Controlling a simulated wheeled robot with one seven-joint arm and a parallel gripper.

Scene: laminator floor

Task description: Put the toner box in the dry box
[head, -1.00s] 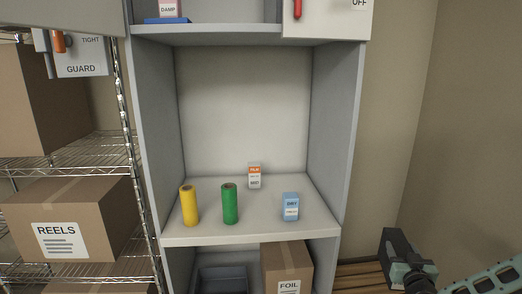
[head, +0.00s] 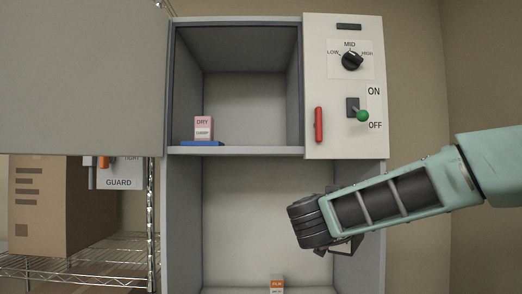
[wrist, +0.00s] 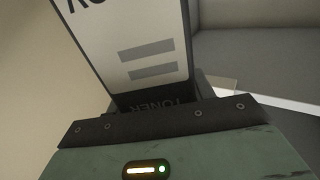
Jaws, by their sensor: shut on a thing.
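The dry box (head: 236,151) is the upper compartment of the grey cabinet. Its front is open, and the grey door (head: 82,82) stands swung out to the left. My gripper (head: 318,222) is in front of the lower compartment, below and right of the dry box opening. It is shut on the toner box, a white carton with grey bars and a dark band lettered TONER, seen upside down in the wrist view (wrist: 145,55). In the head view my wrist hides most of it; only a small part shows (head: 344,246).
A pink-and-white carton (head: 204,128) lettered DRY stands on a blue base (head: 203,143) inside the dry box at left. The rest of its floor is clear. The control panel (head: 347,130) has a dial, red handle and green-tipped switch. An orange-and-white carton (head: 277,284) stands below.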

